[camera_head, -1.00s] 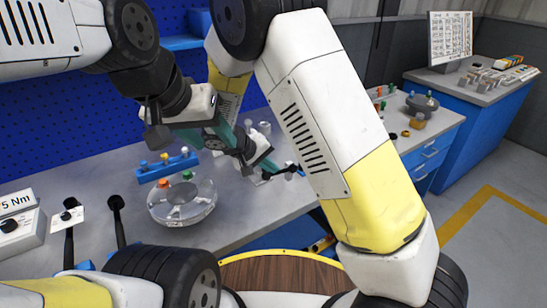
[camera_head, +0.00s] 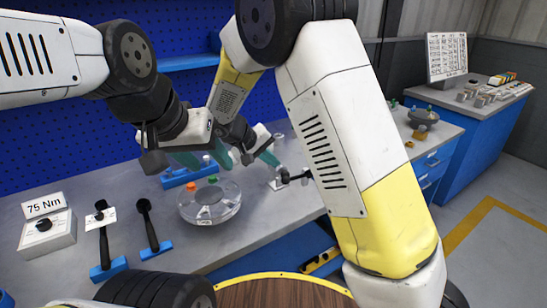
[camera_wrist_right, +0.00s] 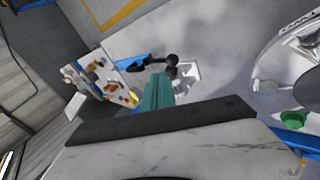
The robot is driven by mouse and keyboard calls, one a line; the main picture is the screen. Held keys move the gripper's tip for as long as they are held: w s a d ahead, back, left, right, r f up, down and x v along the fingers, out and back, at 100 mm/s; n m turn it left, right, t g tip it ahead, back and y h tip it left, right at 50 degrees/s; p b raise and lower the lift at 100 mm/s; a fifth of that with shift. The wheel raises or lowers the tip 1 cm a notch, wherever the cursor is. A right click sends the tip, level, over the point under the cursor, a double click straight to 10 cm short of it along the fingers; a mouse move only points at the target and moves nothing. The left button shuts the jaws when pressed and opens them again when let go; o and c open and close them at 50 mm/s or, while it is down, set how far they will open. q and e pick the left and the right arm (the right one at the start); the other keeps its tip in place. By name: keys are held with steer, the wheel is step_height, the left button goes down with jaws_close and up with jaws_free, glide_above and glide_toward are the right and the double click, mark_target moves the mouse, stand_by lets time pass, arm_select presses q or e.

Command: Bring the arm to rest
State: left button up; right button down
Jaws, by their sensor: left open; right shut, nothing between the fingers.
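The flanged shell (camera_head: 226,212), a round grey disc-like part with an orange and a green piece on top, sits on the workbench (camera_head: 75,185). Its rim also shows in the right wrist view (camera_wrist_right: 270,75), with a green piece beside it. My left gripper (camera_head: 204,160) is open and empty, its teal fingers apart, above and behind the shell in the picture. My right gripper (camera_head: 269,158) is shut and empty, to the right of the shell and apart from it. Its teal fingers (camera_wrist_right: 157,92) show together in the right wrist view.
A blue rack (camera_head: 173,181) stands behind the shell, partly hidden by my left gripper. Two black-handled tools with blue ends (camera_head: 104,245) and a 75 Nm display (camera_head: 43,205) are at left. A black-knobbed fixture (camera_head: 294,177) is near my right gripper. Another bench (camera_head: 440,140) is at right.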

steer(key=s+d+r+m+y, duration=0.1)
steer(key=s+d+r+y, duration=0.1)
steer(key=s+d+r, duration=0.3)
steer(key=s+d+r+m+y, duration=0.2)
steer(key=s+d+r, duration=0.3)
steer(key=s, duration=0.6)
steer(key=s+d+r+m+y, duration=0.1)
steer(key=s+d+r+y, duration=0.3)
steer(key=s+d, duration=0.3)
steer(key=shift+s+d+r+m+t, duration=0.3)
steer(key=shift+s+d+r+t, duration=0.1)
steer(key=shift+s+r, duration=0.55)
